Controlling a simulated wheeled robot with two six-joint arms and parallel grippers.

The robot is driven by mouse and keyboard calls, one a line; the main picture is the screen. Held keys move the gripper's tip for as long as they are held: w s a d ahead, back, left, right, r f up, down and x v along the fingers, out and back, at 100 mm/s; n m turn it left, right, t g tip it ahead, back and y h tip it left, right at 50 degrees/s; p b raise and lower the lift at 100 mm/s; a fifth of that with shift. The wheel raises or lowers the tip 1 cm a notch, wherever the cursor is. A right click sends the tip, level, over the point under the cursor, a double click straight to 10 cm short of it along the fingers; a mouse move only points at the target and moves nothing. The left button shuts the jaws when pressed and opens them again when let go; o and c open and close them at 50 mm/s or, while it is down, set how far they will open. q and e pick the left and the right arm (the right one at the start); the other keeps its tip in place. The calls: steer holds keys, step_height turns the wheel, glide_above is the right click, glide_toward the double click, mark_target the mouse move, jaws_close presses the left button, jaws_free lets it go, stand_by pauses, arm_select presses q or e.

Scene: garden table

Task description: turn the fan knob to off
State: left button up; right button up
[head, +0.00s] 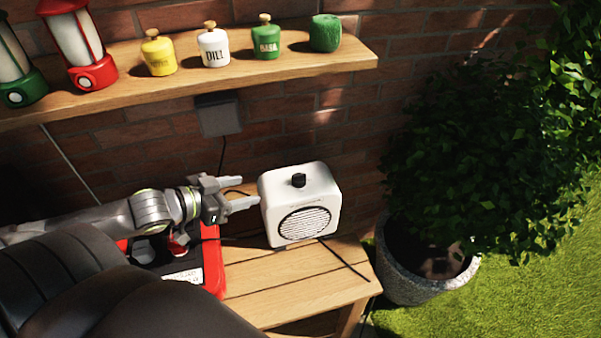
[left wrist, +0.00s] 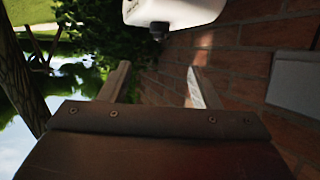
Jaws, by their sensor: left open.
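The white fan heater (head: 301,205) stands on the wooden table, with a round dark grille on its front. Its black fan knob (head: 299,180) sits on top; which way the knob is turned is too small to tell. My left gripper (head: 250,191) is open and empty, just left of the heater, with its fingers pointing right toward it. In the left wrist view the open fingers of the left gripper (left wrist: 158,85) show below the white heater (left wrist: 185,10), and the black knob (left wrist: 159,31) shows between and beyond them, apart from them. My right gripper is not in view.
A wooden shelf (head: 190,87) above holds lanterns and several labelled jars. A grey wall box (head: 218,115) has a cord hanging down. A potted bush (head: 420,270) stands right of the table (head: 290,285), whose front is clear.

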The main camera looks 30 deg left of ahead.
arm_select(q)
steer(key=w+f+b, duration=0.2)
steer(key=b, duration=0.3)
glide_toward(295, 178)
steer(key=shift+w+d+f, duration=0.1)
steer(key=shift+w+f, duration=0.25)
steer(key=x, duration=0.9)
steer(key=shift+r+b, duration=0.1)
steer(key=shift+b, duration=0.25)
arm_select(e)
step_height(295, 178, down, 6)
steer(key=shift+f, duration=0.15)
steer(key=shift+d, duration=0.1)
arm_select(q)
steer(key=c, duration=1)
